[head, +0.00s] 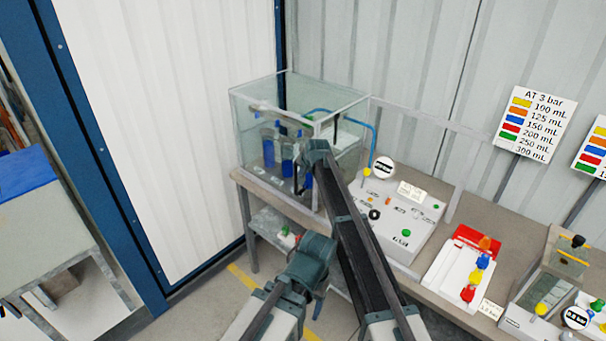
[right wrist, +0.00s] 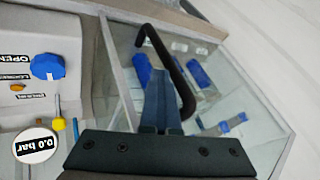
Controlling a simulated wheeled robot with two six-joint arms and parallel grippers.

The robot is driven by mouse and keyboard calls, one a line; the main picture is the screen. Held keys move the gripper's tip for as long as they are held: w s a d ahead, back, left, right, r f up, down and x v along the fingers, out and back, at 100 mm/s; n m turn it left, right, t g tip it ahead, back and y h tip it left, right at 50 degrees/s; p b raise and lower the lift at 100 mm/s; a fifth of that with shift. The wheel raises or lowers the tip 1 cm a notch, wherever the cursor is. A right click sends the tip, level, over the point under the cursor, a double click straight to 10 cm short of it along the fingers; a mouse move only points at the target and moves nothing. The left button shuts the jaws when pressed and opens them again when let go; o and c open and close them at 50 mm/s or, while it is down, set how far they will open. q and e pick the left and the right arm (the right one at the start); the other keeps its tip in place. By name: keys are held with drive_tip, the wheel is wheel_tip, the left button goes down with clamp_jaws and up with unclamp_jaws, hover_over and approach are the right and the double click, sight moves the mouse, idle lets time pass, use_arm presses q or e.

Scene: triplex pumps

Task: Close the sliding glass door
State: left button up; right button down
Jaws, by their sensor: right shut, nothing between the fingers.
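A glass cabinet (head: 262,122) with blue bottles (head: 269,150) inside stands at the left end of the bench. Its front glass is clear, and I cannot tell how far the sliding door stands open. In the right wrist view, a black curved handle (right wrist: 172,62) stands out over the glass (right wrist: 232,100). My right gripper (head: 301,180) is in front of the cabinet's front, near its right corner. In the right wrist view, its shut, empty fingers (right wrist: 160,82) lie beside the handle, within its bend; contact cannot be told.
Right of the cabinet, the bench carries a grey control panel (head: 398,222) with a round gauge (head: 384,168), then a red-and-white unit (head: 462,268). A blue tube (head: 372,135) runs from the cabinet. A blue door frame (head: 130,225) is at the left. A low shelf (head: 270,228) sits under the bench.

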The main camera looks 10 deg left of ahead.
drive_tip(key=shift+w+a+r, duration=0.1)
drive_tip(key=shift+a, duration=0.05)
drive_tip(key=s+d+r+p, duration=0.7)
drive_tip(key=p, duration=0.1)
drive_tip(key=shift+r, duration=0.4)
drive_tip(key=s+d+f+n+g+h, duration=0.1)
drive_tip(key=s+d+g, duration=0.1)
drive_tip(key=s+d, duration=0.8)
drive_tip(key=s+d+f+n+g+h, duration=0.15)
drive_tip(key=s+d, duration=0.45)
drive_tip(key=s, duration=0.8)
drive_tip(key=s+d+f+n+g+h, duration=0.1)
drive_tip(key=s+d+f+g, duration=0.1)
drive_tip(key=s+d, duration=0.8)
drive_tip(key=s+a+f+n+b, duration=0.1)
drive_tip(key=s+a+f+b, duration=0.3)
drive_tip(key=a+f+b, duration=0.2)
drive_tip(key=s+a+f+n+g+h+b, duration=0.1)
drive_tip(key=s+a+f+n+b, duration=0.1)
drive_tip(key=s+a+f+b, duration=0.2)
wheel_tip(320, 180, down, 4)
drive_tip(key=a+b, duration=0.2)
drive_tip(key=b, duration=0.2)
drive_tip(key=shift+s+a, duration=0.15)
drive_tip(key=shift+s, duration=0.15)
